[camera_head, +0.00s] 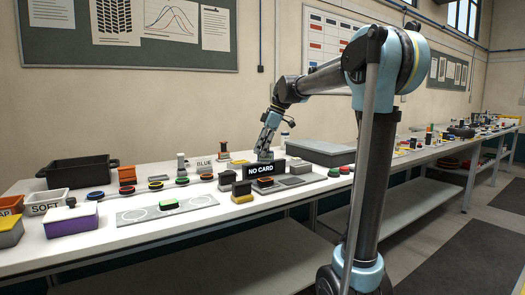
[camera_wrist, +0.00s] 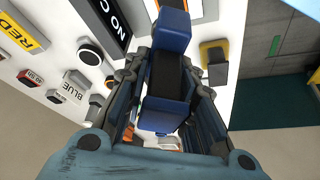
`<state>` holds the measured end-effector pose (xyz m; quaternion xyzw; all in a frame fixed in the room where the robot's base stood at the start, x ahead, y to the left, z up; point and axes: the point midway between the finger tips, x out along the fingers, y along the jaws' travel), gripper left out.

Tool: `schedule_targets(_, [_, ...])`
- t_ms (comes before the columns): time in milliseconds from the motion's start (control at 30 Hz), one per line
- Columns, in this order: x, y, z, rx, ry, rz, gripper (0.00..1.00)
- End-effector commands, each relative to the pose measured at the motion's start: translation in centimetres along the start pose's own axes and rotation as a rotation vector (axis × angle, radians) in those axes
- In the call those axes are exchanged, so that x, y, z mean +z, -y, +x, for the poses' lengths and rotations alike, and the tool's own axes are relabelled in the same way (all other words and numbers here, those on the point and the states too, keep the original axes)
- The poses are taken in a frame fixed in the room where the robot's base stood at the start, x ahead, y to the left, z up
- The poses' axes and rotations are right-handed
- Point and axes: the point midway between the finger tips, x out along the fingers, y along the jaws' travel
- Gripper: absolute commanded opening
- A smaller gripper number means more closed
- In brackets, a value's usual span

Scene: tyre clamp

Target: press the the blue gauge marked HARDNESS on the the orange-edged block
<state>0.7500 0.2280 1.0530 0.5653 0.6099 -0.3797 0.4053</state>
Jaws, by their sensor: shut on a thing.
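My gripper (camera_head: 264,150) points down over the middle of the white table, just behind the NO CARD sign. In the wrist view my gripper (camera_wrist: 168,78) is shut on a blue gauge (camera_wrist: 170,111) with blue ends and a dark middle. Its HARDNESS marking cannot be read. In the head view the gauge is small and hard to make out at the fingertips. I cannot identify the orange-edged block for certain. I cannot tell whether the gauge touches anything below it.
The NO CARD sign (camera_head: 258,169) stands close in front of my gripper. A dark block with a yellow base (camera_head: 242,198) is at its left. A grey lidded box (camera_head: 321,151) lies to the right. A grey plate (camera_head: 168,208) and several coloured buttons spread leftward.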

Motion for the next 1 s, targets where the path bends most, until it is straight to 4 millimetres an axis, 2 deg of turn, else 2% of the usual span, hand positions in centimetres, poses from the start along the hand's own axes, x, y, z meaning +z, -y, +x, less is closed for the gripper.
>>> schedule_targets(267, [0.1,0.0,0.4,0.000,0.000,0.000,0.06])
schedule_targets(800, [1.9,0.0,4.7,0.000,0.000,0.000,0.06])
schedule_targets(1000, [2.3,0.0,5.5,0.000,0.000,0.000,0.06])
